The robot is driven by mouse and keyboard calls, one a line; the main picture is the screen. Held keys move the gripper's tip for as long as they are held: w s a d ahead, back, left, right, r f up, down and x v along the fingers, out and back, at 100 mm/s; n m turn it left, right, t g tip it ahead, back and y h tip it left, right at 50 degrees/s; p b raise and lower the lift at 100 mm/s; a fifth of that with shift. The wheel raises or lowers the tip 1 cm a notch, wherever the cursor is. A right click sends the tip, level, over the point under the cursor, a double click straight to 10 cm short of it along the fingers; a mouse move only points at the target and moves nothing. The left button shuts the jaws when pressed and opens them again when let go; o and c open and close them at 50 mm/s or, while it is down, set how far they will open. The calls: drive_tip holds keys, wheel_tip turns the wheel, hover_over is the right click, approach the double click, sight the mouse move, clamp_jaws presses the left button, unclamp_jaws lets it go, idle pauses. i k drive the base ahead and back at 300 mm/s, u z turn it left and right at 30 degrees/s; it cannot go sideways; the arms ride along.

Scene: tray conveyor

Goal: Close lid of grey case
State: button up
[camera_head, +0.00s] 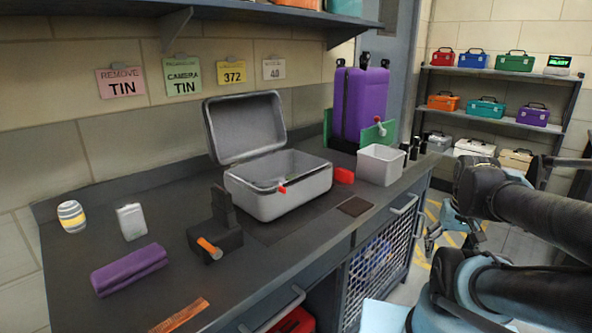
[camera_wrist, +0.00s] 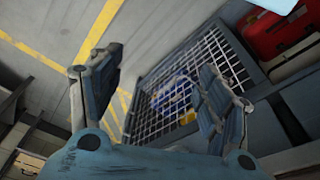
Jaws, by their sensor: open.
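The grey case (camera_head: 278,200) stands on the dark counter with its lid (camera_head: 245,126) raised and leaning back toward the wall. The inside is only partly visible. My gripper (camera_head: 437,236) is low at the right, beyond the counter's front edge and well apart from the case. In the wrist view my gripper (camera_wrist: 160,98) has its two fingers spread wide with nothing between them. The case does not show in the wrist view.
A black block with an orange handle (camera_head: 215,235) stands left of the case. A mesh cabinet door (camera_wrist: 190,85) is below the counter. A shelf (camera_head: 280,13) hangs above.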

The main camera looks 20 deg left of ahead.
sight(237, 128)
drive_tip(key=u, duration=1.1)
drive_tip(key=k, duration=1.25)
drive_tip(key=u, duration=0.3)
drive_tip(key=i, duration=1)
drive_tip(key=u, duration=0.2)
